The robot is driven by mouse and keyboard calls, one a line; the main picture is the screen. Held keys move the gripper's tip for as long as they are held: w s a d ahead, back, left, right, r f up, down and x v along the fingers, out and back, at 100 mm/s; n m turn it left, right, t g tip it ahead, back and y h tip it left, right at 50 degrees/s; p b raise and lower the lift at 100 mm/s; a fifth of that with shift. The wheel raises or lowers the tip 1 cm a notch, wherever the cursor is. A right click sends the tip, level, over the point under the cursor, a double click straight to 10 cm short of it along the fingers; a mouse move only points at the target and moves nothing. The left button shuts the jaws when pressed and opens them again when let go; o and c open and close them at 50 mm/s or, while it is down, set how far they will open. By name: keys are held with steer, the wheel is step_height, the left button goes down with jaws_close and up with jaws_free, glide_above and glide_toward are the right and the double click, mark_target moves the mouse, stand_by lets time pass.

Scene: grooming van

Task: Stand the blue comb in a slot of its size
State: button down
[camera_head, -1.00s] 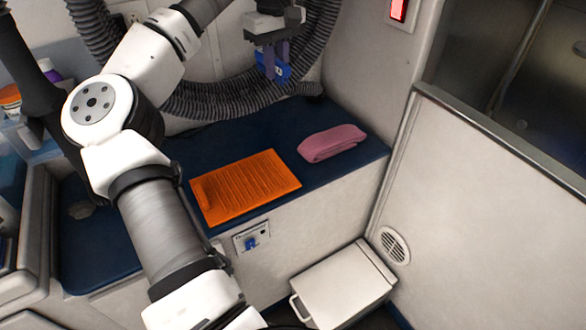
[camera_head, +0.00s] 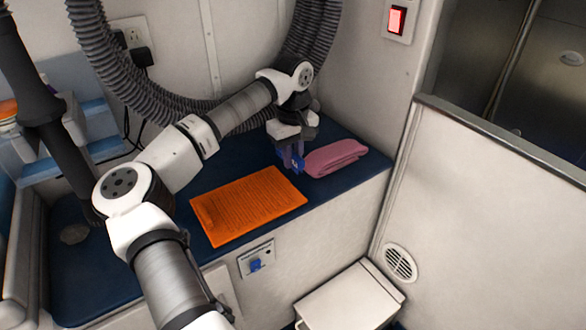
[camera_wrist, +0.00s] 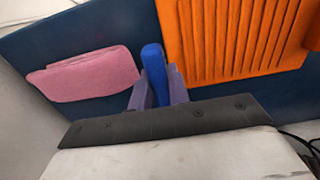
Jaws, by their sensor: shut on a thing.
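The blue comb (camera_head: 292,160) is between the fingers of my gripper (camera_head: 290,158), low over the blue bench top. In the wrist view the comb (camera_wrist: 154,72) points away from the two purple fingers (camera_wrist: 158,92), which are shut on it. The orange slotted block (camera_head: 250,208) lies on the bench to the left of my gripper in the head view. In the wrist view the block (camera_wrist: 235,40) shows several parallel slots, to the right of the comb. The comb is apart from the block. Slot sizes are too small to tell.
A folded pink towel (camera_head: 336,158) lies on the bench just right of my gripper. A ribbed grey hose (camera_head: 125,85) hangs behind, and a white partition (camera_head: 480,200) stands at the right.

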mark_target(293, 169)
steer(key=shift+f, duration=2.15)
steer(key=shift+f, duration=0.15)
steer(key=c, duration=1.3)
jaws_free()
steer(key=shift+c, duration=0.2)
